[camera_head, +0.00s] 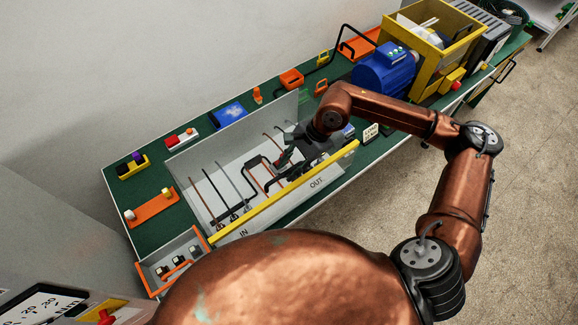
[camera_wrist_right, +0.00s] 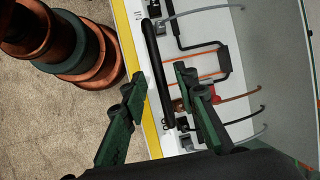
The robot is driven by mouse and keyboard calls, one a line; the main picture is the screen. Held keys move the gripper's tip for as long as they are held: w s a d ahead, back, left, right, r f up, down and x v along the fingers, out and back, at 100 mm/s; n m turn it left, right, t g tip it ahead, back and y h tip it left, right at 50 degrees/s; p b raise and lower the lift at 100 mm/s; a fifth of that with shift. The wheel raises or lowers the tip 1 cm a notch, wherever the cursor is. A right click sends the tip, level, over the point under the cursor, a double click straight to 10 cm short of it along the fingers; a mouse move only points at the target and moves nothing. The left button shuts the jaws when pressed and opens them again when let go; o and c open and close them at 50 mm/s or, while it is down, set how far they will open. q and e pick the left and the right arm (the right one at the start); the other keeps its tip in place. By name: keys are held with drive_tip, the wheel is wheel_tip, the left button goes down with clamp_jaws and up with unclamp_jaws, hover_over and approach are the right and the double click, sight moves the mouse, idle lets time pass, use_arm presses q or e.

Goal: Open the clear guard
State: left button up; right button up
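The clear guard (camera_head: 184,167) is a see-through sheet at the white wiring panel (camera_head: 262,205); how far it is raised is hard to tell. A long black bar, seemingly its handle (camera_wrist_right: 153,62), lies along the yellow front edge in the right wrist view. My right gripper (camera_head: 284,163) is over the panel's right half. In the right wrist view its green fingers (camera_wrist_right: 157,95) are apart, one on each side of the bar's line, with nothing visibly clamped. Contact with the bar cannot be told. My left gripper is not in view.
Wires and black connectors cross the panel. A blue motor (camera_head: 384,73) and yellow frame (camera_head: 447,62) stand to the right. Small switches and orange parts line the green bench (camera_head: 120,190).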

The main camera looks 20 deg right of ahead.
drive_tip(key=shift+c, duration=0.3)
clamp_jaws()
idle(0.5)
